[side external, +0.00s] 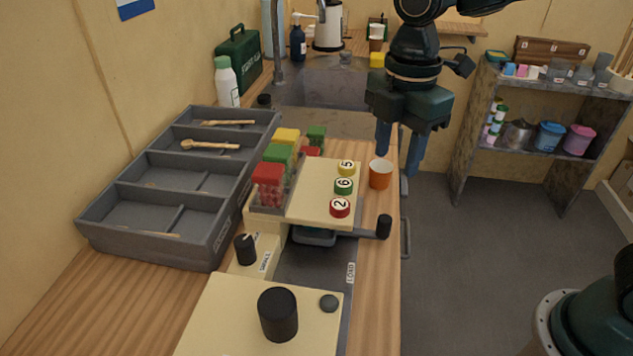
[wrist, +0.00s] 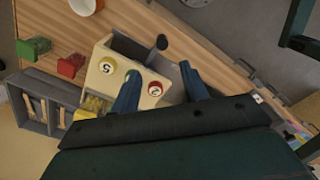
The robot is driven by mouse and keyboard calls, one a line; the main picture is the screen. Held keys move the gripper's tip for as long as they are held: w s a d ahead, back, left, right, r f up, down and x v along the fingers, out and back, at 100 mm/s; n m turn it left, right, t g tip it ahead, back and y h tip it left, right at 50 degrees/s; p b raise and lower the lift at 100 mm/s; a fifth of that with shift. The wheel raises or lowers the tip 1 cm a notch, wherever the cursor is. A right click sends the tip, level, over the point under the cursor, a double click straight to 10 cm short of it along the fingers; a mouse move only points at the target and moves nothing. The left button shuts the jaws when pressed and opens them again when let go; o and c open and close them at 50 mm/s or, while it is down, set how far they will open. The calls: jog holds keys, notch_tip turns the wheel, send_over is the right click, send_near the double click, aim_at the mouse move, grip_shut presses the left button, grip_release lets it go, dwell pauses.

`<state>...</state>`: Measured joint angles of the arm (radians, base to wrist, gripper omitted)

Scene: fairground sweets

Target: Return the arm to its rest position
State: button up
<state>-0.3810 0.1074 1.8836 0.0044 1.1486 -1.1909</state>
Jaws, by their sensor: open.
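My gripper (side external: 398,163), with blue fingers, hangs pointing down behind and slightly right of the orange cup (side external: 379,174). Its fingers are apart with nothing between them. In the wrist view the fingers of my gripper (wrist: 159,70) also show spread, over the cream board (wrist: 112,88); one finger partly covers the middle disc. Several dark links of my arm rise above it in the side view.
The cream board carries a yellow 5 disc (side external: 347,167), green 6 disc (side external: 344,186) and red 2 disc (side external: 340,208). Coloured sweet boxes (side external: 268,185) stand left of it. A grey compartment tray (side external: 150,262) lies farther left. A shelf (side external: 560,85) stands at the right.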

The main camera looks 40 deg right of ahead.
dwell(0.3)
jog(key=s+d+r+m+t, duration=0.2)
jog(key=s+d+m+t, duration=0.3)
jog(key=s+d+m, duration=0.8)
jog(key=shift+s+d+r+m+t, duration=0.25)
jog(key=shift+s+m, duration=1.3)
jog(key=shift+m, duration=0.95)
